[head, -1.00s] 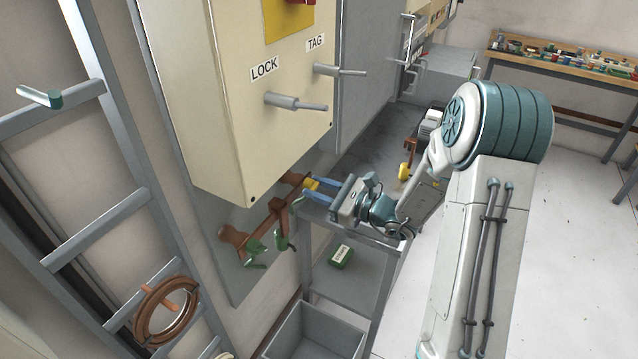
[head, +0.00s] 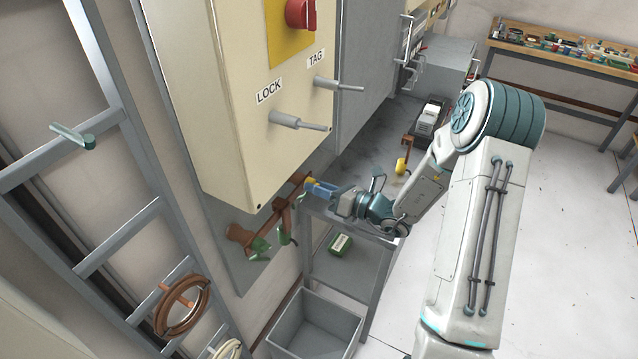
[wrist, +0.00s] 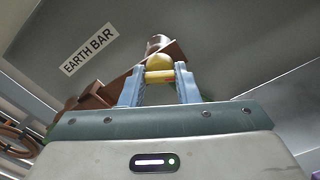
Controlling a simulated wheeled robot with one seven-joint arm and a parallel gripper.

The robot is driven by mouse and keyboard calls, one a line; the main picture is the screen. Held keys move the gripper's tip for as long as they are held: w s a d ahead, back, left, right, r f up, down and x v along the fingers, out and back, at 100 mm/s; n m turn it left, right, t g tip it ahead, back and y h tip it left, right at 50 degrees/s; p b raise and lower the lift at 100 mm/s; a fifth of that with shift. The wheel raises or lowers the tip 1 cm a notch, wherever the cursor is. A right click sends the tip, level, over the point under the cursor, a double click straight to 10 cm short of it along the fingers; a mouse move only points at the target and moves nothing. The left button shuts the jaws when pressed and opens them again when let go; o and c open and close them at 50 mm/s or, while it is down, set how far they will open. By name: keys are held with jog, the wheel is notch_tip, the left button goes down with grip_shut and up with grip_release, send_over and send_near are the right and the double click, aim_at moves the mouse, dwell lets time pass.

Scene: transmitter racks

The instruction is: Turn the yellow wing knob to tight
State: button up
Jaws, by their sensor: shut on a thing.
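The yellow wing knob (head: 309,181) sits at the upper right end of the copper-brown earth bar (head: 270,218), below the cream cabinet. In the wrist view the knob (wrist: 160,62) has a round yellow body with a yellow wing across it, between the two blue fingers. My gripper (head: 311,186) is shut on the wing, reaching in from the right. In the wrist view my gripper (wrist: 160,80) has one finger on each side of the wing. The head view mostly hides the knob behind the fingers.
The cream cabinet (head: 240,110) with LOCK and TAG pegs (head: 298,122) hangs just above. Green clamps (head: 285,238) hang on the bar. A ladder (head: 110,220) stands left.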

dwell(0.4)
jog(key=o, duration=0.9)
jog(key=shift+o, duration=0.2)
jog(key=b+v, duration=0.2)
jog(key=v, duration=1.2)
jog(key=shift+a, duration=0.1)
